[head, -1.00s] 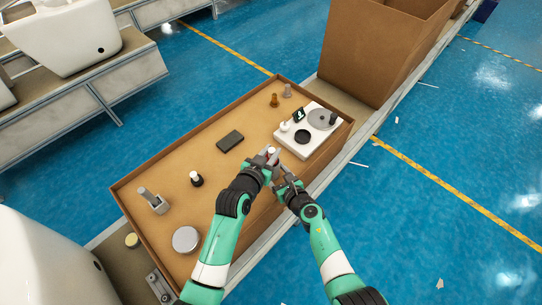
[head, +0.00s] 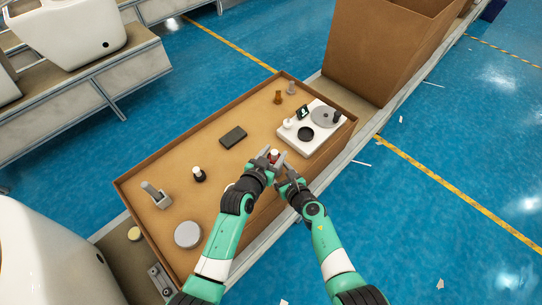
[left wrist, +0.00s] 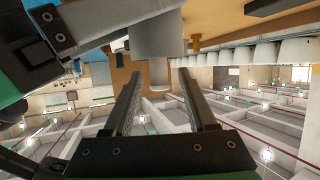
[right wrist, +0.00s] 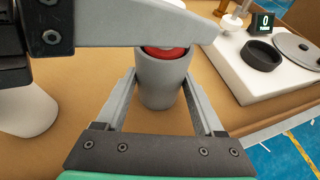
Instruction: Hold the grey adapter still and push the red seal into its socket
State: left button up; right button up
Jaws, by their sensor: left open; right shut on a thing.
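The grey adapter (right wrist: 160,80) stands upright between the fingers of my right gripper (right wrist: 160,85), which is shut on it. The red seal (right wrist: 166,52) shows at the adapter's mouth; a grey finger of my left gripper crosses in front of it, so how deep it sits is hidden. In the head view the seal (head: 273,154) is a small red spot between the spread fingers of my left gripper (head: 271,156). My right gripper (head: 281,174) is just beside it. In the left wrist view my left gripper (left wrist: 158,92) is open, with a grey cylindrical part (left wrist: 156,38) beyond its fingertips.
A white fixture plate (head: 294,143) with a black ring (head: 306,134) and grey disc (head: 323,117) lies at the tray's right end. A dark block (head: 233,137), a black-and-white piece (head: 199,174) and a round grey lid (head: 188,235) lie on the brown tray. Its middle is largely clear.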

jog(key=shift+f, duration=0.1)
pick_arm(q)
jog(key=v, duration=1.2)
jog(key=shift+r, duration=0.1)
pick_arm(e)
jog(key=shift+s, duration=0.1)
pick_arm(q)
jog(key=w+a+r+n+t, duration=0.1)
jog(key=a+r+t, duration=0.25)
jog(key=r, duration=1.05)
jog(key=w+a+r+t, duration=0.1)
jog(key=a+r+t, duration=0.25)
jog(key=r, duration=0.95)
jog(key=s+a+r+n+t+y, duration=0.1)
jog(key=s+r, duration=0.3)
jog(key=r, duration=0.4)
jog(key=s+a+r+n+t+y, duration=0.1)
jog(key=s+a+r+t, duration=0.2)
jog(key=r, duration=0.5)
jog(key=s+a+r+n+t+y, duration=0.1)
jog(key=s+a+r+t, duration=0.2)
jog(key=s+r, duration=0.4)
jog(key=shift+r+t+y, duration=0.3)
jog(key=shift+r+t, duration=0.2)
jog(key=shift+r, duration=0.25)
jog(key=shift+s, duration=0.1)
